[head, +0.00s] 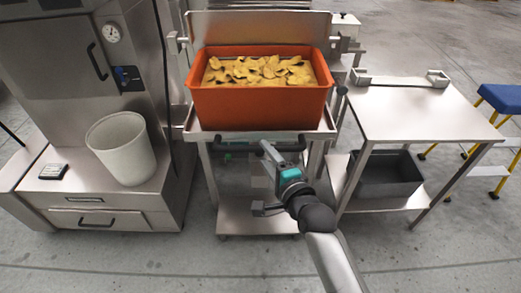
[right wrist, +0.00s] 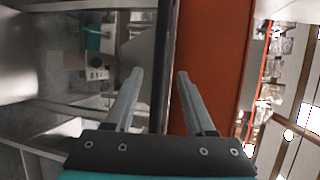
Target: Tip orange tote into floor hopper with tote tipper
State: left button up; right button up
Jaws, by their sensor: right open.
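The orange tote (head: 262,105), full of yellow-brown chip-like pieces (head: 258,70), sits upright in the steel tote tipper (head: 200,132). A black bar handle (head: 228,146) runs across the tipper's front below the tote. My right gripper (head: 259,178) is open in front of the tipper, close to this handle. In the right wrist view, the open fingers (right wrist: 160,73) show on either side of the dark bar (right wrist: 164,40), with the tote's orange wall (right wrist: 209,60) at the right. I cannot tell whether the fingers touch the bar. My left gripper is not in view. No floor hopper can be made out.
A steel machine (head: 60,60) with a white bucket (head: 122,147) on its ledge stands at the left. A steel table (head: 425,112) with a dark grey bin (head: 388,172) on its shelf stands at the right, beside a blue step stool (head: 502,98). The front floor is clear.

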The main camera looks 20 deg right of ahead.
aim_at(262, 151)
jog(key=shift+b+x, duration=0.35)
jog(key=shift+x, duration=1.8)
jog(key=shift+c, duration=0.3)
grip_shut()
